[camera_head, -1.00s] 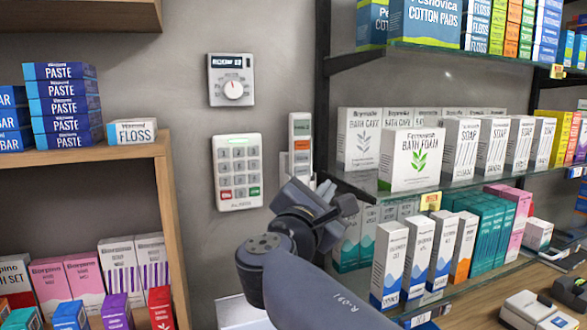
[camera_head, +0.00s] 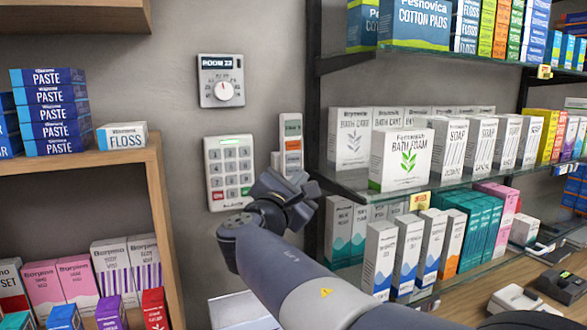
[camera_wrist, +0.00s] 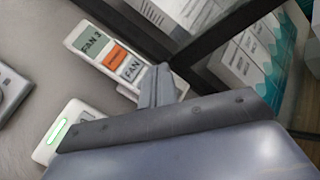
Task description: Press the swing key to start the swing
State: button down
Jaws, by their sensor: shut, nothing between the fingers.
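A slim white fan remote (camera_head: 291,140) stands upright in a holder on the wall, right of a keypad. In the wrist view the remote (camera_wrist: 85,42) shows a display reading "FAN 3", an orange key (camera_wrist: 116,57) and a white key marked "FAN" (camera_wrist: 131,70). No key marked swing can be read; the remote's lower end is hidden behind my gripper. My gripper (camera_wrist: 157,82) is shut and empty, its fingertips close to the remote's lower keys. I cannot tell whether they touch. In the head view my gripper (camera_head: 296,184) overlaps the remote's lower end.
A keypad (camera_head: 229,172) with a green-lit strip and a dial thermostat (camera_head: 221,81) are on the wall to the left. Glass shelves (camera_head: 400,185) with boxes and a dark post (camera_head: 313,110) stand close at right. A wooden shelf (camera_head: 110,158) is at left.

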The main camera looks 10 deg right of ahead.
aim_at(299, 170)
jog(key=shift+w+a, duration=0.15)
jog(key=shift+w, duration=0.5)
jog(key=shift+w, duration=0.15)
dwell(1.5)
jog(key=shift+w+a, duration=0.1)
jog(key=shift+w, duration=0.15)
jog(key=shift+w+a, duration=0.1)
jog(key=shift+w, duration=0.4)
dwell(0.8)
jog(key=shift+s, duration=0.1)
jog(key=shift+s+d+b, duration=0.2)
jog(key=shift+s+b, duration=0.1)
jog(key=shift+s, duration=0.5)
jog(key=s, duration=0.2)
jog(key=s+d+b, duration=0.1)
jog(key=s, duration=0.2)
jog(key=shift+b, duration=0.3)
